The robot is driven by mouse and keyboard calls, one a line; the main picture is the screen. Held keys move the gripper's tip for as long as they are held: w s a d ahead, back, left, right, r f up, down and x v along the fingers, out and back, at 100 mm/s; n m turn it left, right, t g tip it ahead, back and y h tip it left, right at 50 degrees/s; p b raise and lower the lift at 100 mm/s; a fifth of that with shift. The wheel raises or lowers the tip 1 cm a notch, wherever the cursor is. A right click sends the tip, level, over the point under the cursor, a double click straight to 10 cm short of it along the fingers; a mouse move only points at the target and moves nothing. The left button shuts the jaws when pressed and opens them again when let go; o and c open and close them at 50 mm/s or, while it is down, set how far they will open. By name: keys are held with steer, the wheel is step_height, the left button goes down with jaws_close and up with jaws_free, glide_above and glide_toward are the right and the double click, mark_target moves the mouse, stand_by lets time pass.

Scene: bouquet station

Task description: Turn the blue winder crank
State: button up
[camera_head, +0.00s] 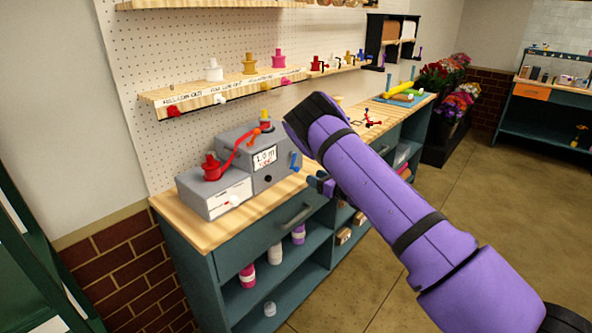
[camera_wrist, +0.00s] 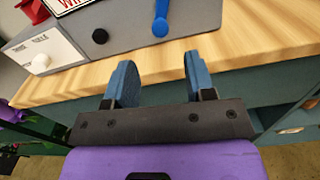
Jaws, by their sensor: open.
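The blue winder crank (camera_head: 296,161) is on the front of the grey winder machine (camera_head: 262,178), at its right side. In the wrist view the crank (camera_wrist: 161,22) hangs down at the top, with its round knob end lowest. My gripper (camera_wrist: 157,78) is open and empty, its two blue fingertips pointing toward the machine. The crank is beyond the fingertips, between them in the picture and apart from them. In the head view my gripper (camera_head: 318,184) is small and partly hidden by my purple arm, close to the bench's front edge.
The wooden bench top (camera_wrist: 215,55) lies beyond the gripper. A black knob (camera_wrist: 100,36) and a white knob (camera_wrist: 40,64) sit left of the crank. A red spool (camera_head: 211,168) and an orange-red ribbon (camera_head: 238,150) are on the machine. A drawer handle (camera_head: 294,216) is below the bench edge.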

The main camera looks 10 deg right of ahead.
mark_target(299, 170)
steer(key=x, duration=0.9)
steer(key=shift+w+a, duration=0.2)
steer(key=shift+w, duration=0.15)
steer(key=c, duration=0.8)
